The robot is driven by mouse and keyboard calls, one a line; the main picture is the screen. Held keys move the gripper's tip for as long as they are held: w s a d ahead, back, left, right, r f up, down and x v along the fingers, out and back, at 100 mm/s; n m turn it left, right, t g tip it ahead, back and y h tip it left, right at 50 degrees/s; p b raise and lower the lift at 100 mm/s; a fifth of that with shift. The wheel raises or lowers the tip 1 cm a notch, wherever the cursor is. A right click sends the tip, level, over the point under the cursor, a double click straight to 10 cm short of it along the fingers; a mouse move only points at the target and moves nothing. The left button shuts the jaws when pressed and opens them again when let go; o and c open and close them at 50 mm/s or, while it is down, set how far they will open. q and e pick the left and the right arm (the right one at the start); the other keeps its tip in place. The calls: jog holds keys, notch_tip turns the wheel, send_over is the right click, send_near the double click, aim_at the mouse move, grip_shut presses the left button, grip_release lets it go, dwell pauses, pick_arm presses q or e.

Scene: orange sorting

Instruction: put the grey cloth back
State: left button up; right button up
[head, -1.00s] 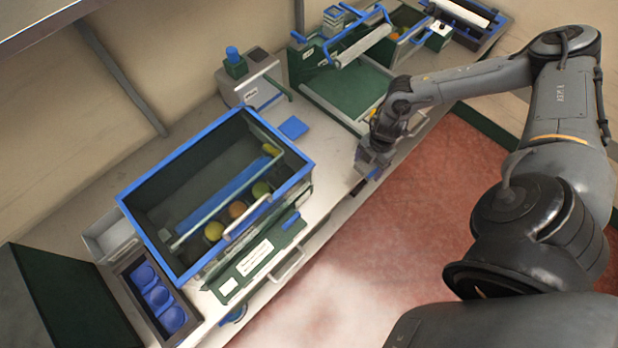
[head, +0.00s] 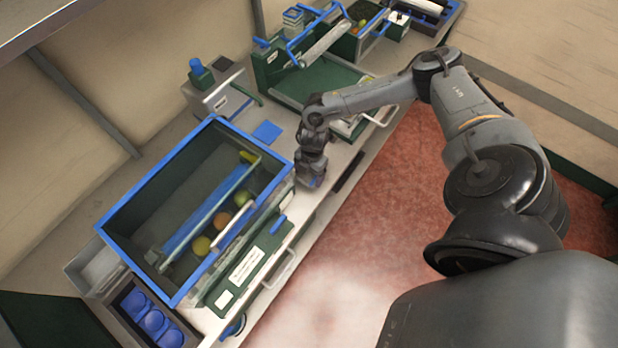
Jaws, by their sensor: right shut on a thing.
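My right gripper (head: 312,178) is low over the counter's front strip, just right of the blue-rimmed crate (head: 160,165). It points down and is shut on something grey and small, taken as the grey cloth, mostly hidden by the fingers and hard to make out. Whether it touches the counter I cannot tell. A dark flat strip (head: 348,172) lies at the counter's front edge, right of the gripper. My left gripper is not in view.
A labelled green panel (head: 247,266) with a handle is in front. A blue pad (head: 267,131), a grey device (head: 215,95) and a green press-like stand (head: 315,80) stand behind. A cup tray (head: 150,318) is front left.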

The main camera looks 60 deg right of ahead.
aim_at(310, 174)
jog(key=shift+f, duration=1.95)
jog(key=shift+f, duration=0.15)
jog(key=o, duration=0.8)
jog(key=shift+r, duration=0.25)
jog(key=r, duration=0.4)
jog(key=d+r, duration=0.1)
jog(key=r, duration=0.6)
jog(key=shift+s+d+r+p, duration=0.15)
jog(key=shift+d+r+p, duration=0.1)
jog(key=shift+r+p, duration=0.1)
